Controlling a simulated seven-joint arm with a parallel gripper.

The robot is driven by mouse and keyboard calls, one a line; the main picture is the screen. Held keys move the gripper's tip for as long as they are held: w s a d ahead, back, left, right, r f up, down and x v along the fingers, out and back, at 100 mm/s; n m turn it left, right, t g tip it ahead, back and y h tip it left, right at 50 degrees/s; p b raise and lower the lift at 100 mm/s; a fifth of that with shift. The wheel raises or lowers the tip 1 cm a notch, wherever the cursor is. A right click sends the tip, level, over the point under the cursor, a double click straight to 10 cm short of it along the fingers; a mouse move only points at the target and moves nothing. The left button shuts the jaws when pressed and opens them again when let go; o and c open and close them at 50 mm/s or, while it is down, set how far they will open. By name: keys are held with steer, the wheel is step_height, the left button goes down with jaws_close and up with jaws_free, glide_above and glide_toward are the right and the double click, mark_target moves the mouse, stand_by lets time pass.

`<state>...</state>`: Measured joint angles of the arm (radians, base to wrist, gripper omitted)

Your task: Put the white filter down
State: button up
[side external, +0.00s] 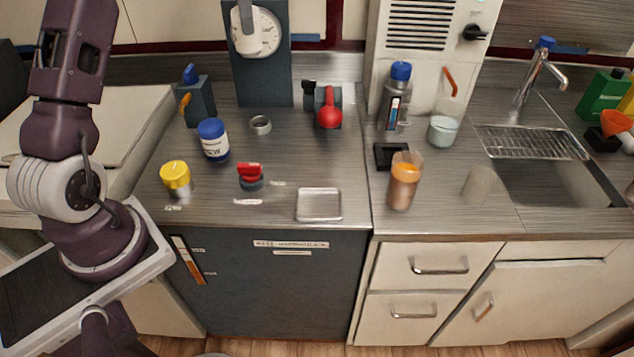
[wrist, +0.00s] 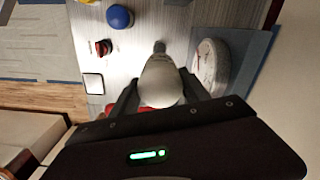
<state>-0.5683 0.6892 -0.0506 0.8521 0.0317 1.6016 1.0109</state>
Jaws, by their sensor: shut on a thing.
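A pale, off-white rounded thing, which I take to be the white filter (wrist: 162,82), is between the two fingers of my gripper (wrist: 160,92) in the wrist view. My gripper is shut on it, above the metal counter (wrist: 130,65). Its lower side is hidden by the gripper body.
Below are a blue-capped jar (side external: 213,140), a yellow-capped jar (side external: 176,179), a red-topped knob (side external: 250,177), a metal ring (side external: 261,125), a shallow tray (side external: 319,204) and a red-handled device (side external: 328,108). A dial scale (side external: 258,32) stands behind.

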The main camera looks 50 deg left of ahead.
steer(key=s+d+m, duration=0.1)
steer(key=s+d, duration=0.3)
steer(key=d, duration=1.1)
steer(key=s+d+m, duration=0.1)
steer(key=s+d, duration=0.2)
steer(key=d, duration=1.2)
steer(key=f, duration=2)
steer(key=shift+s+f, duration=0.2)
steer(key=shift+f, duration=0.05)
steer(key=shift+f, duration=0.15)
steer(key=o, duration=1.4)
